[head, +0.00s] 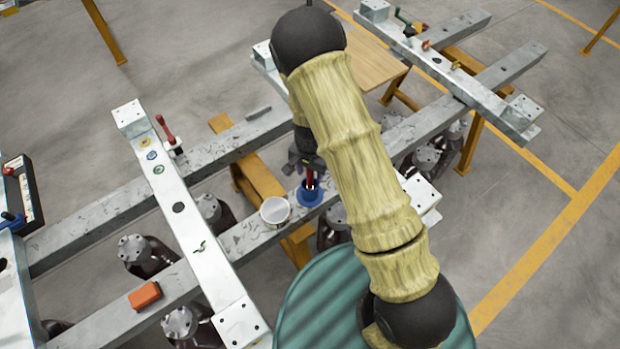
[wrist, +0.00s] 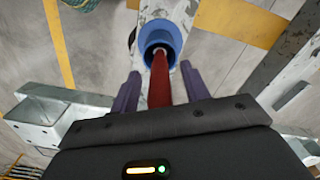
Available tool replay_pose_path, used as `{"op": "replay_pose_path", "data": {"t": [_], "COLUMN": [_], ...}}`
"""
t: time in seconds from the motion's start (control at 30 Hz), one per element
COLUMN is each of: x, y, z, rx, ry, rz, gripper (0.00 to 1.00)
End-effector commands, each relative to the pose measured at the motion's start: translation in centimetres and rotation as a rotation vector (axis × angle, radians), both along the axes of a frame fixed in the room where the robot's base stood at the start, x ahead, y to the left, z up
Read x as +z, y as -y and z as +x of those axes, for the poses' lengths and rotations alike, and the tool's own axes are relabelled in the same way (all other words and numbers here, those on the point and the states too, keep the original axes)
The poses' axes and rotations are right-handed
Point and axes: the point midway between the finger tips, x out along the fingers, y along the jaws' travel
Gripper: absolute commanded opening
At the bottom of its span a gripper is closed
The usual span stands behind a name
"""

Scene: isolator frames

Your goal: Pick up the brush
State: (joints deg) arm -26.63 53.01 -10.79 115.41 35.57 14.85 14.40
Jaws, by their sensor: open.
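A red handle (head: 309,180), which looks like the brush's, stands in a blue cup (head: 310,197) on a grey beam. In the wrist view the red handle (wrist: 160,84) runs from the blue cup (wrist: 160,38) back between my two fingers. My gripper (wrist: 160,72) is open, with one finger on each side of the handle and gaps showing between. In the head view my gripper (head: 306,163) is just above the cup, partly hidden by my arm. The brush's lower end is hidden inside the cup.
A white cup (head: 275,210) stands close left of the blue cup. An orange block (head: 145,295) and a red-handled tool (head: 164,128) lie further left on the frame. Dark bottles with metal caps (head: 133,250) stand below the beams. A wooden board (head: 375,60) is behind my arm.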

Motion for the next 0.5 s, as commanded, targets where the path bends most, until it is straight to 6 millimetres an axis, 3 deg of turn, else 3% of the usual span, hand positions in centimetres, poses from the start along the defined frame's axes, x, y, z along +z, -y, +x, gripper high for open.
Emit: {"op": "replay_pose_path", "data": {"t": [0.5], "x": [-0.1], "y": [0.0], "z": [0.01], "rx": [0.0], "ry": [0.001], "rz": [0.0], "gripper": [0.46]}}
